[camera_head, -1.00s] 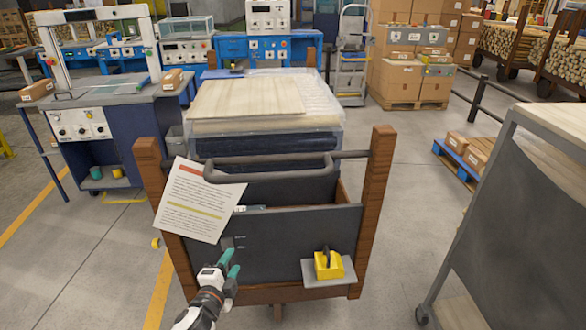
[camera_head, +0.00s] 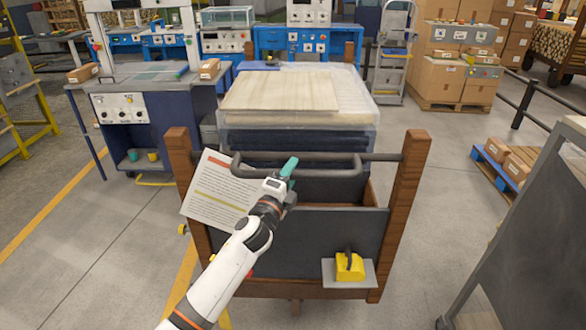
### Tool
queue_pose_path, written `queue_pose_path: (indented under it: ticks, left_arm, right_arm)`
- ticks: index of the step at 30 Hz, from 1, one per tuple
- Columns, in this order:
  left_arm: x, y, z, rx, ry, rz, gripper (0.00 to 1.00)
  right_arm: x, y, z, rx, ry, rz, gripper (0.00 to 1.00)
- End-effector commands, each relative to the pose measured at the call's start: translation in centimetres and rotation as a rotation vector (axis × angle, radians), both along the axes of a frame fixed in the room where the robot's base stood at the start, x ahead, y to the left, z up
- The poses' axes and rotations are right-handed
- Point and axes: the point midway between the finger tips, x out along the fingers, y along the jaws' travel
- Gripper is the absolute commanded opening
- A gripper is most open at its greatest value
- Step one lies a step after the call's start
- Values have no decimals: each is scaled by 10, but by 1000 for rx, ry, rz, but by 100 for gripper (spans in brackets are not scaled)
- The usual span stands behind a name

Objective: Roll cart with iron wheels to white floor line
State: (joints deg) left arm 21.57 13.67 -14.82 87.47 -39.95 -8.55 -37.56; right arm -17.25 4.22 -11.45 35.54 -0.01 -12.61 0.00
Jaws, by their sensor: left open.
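The cart (camera_head: 300,289) stands right in front of me, with wooden corner posts, a dark front panel and a dark push bar (camera_head: 310,172) across its near side. A stack of pale boards (camera_head: 280,92) over dark wrapped material shows at its far part. My left gripper (camera_head: 287,172) is open at the push bar, its teal fingers overlapping the bar in the picture; I cannot tell whether they touch it. A printed sheet (camera_head: 212,195) hangs at the cart's left post. The cart's iron wheels and a white floor line cannot be made out. My right gripper is out of view.
A yellow block (camera_head: 350,267) sits on a small grey shelf on the cart's front. A dark panelled rack (camera_head: 535,220) stands close at right. A workbench (camera_head: 150,110) is at left, beside a yellow floor line (camera_head: 45,218). Grey floor is open between cart and rack.

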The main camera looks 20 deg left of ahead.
Motion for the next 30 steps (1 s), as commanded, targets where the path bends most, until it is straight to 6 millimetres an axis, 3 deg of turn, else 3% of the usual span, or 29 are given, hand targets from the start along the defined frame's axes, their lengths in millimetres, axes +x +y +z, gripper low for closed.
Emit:
queue_pose_path:
  ticks: [5, 14, 22, 30]
  left_arm:
    - [13, -1, 2, 0, 0, 0, 43]
    - [15, -2, 2, 0, 0, 0, 43]
    - [15, -2, 2, 0, 1, 0, 0]
    - [13, -2, 2, 0, 1, 0, 0]
  right_arm:
    - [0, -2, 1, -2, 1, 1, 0]
    - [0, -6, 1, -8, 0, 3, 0]
    - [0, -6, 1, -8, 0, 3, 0]
    - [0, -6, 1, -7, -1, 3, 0]
